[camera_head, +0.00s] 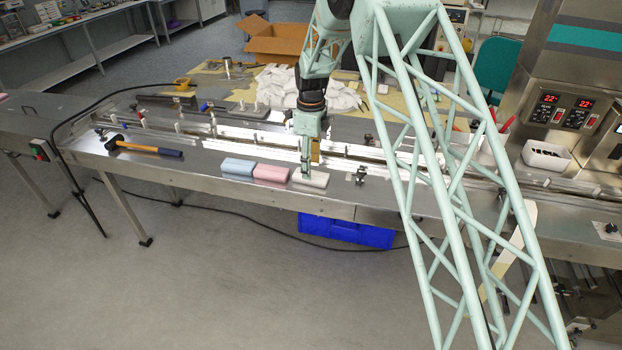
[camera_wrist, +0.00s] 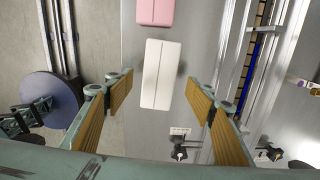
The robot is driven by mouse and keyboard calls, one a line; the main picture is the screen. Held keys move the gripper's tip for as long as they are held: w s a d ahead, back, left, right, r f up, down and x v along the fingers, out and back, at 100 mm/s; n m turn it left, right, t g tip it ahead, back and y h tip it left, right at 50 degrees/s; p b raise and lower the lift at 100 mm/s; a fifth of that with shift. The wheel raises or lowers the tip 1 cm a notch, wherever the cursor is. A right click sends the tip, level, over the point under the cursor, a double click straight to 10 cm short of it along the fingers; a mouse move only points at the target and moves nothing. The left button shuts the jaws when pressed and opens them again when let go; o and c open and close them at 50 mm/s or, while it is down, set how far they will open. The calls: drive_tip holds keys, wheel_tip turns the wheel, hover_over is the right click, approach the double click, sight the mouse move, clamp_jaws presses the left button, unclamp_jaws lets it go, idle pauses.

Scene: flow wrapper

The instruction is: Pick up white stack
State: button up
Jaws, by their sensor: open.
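The white stack (camera_head: 311,180) lies on the steel machine table near its front edge, at the right end of a row of stacks. In the wrist view the white stack (camera_wrist: 160,75) lies ahead of and between my gripper's fingers. My gripper (camera_head: 308,165) is over the white stack in the head view. In the wrist view my gripper (camera_wrist: 163,100) is open, with tan finger pads on both sides and nothing between them. The gap in height between fingertips and stack is hard to tell.
A pink stack (camera_head: 271,173) sits just left of the white one, and a blue stack (camera_head: 238,167) left of that. A hammer (camera_head: 145,148) lies further left. The conveyor rails (camera_head: 250,135) run behind the stacks. Small black-knobbed fittings (camera_head: 361,173) stand right of the white stack.

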drive_tip(key=shift+f, duration=1.7)
drive_tip(key=shift+s, duration=0.1)
drive_tip(key=shift+c, duration=0.9)
drive_tip(key=c, duration=0.6)
